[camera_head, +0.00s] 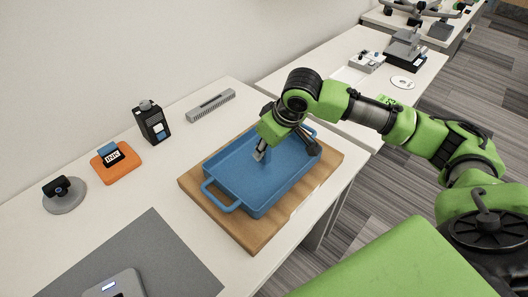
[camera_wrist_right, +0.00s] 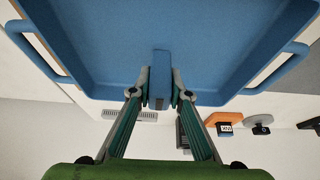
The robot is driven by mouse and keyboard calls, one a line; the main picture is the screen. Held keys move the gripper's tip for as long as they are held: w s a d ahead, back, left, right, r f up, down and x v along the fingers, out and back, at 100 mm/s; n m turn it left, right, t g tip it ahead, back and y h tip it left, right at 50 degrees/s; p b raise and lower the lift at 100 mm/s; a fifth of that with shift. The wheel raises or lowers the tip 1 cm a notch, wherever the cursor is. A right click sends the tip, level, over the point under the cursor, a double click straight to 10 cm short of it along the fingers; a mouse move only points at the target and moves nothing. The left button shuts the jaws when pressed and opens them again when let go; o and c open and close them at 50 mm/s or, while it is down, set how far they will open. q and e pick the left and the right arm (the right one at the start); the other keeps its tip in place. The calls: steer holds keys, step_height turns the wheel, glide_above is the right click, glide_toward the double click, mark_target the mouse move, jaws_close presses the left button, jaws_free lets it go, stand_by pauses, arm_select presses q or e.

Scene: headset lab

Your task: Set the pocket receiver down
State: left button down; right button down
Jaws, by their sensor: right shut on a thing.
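My right gripper (camera_head: 262,154) reaches down into the blue tray (camera_head: 222,167). In the right wrist view its two fingertips (camera_wrist_right: 160,92) are shut on a small blue block, which I take for the pocket receiver (camera_wrist_right: 159,68). It is held between the fingers over the tray floor (camera_wrist_right: 220,45), near one long wall. I cannot tell whether it touches the floor. In the head view the receiver is mostly hidden by the gripper. My left gripper is in neither view.
The tray, with two handles, rests on a wooden board (camera_head: 250,238). A grey bar (camera_head: 211,105) lies behind. The tray floor looks otherwise empty.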

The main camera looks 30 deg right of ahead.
steer(key=shift+f, duration=0.8)
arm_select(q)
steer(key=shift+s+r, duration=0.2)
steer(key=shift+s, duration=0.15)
arm_select(e)
steer(key=shift+f, duration=0.15)
steer(key=c, duration=1.9)
jaws_free()
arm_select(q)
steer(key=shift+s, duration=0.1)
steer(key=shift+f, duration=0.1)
arm_select(e)
steer(key=v, duration=1.2)
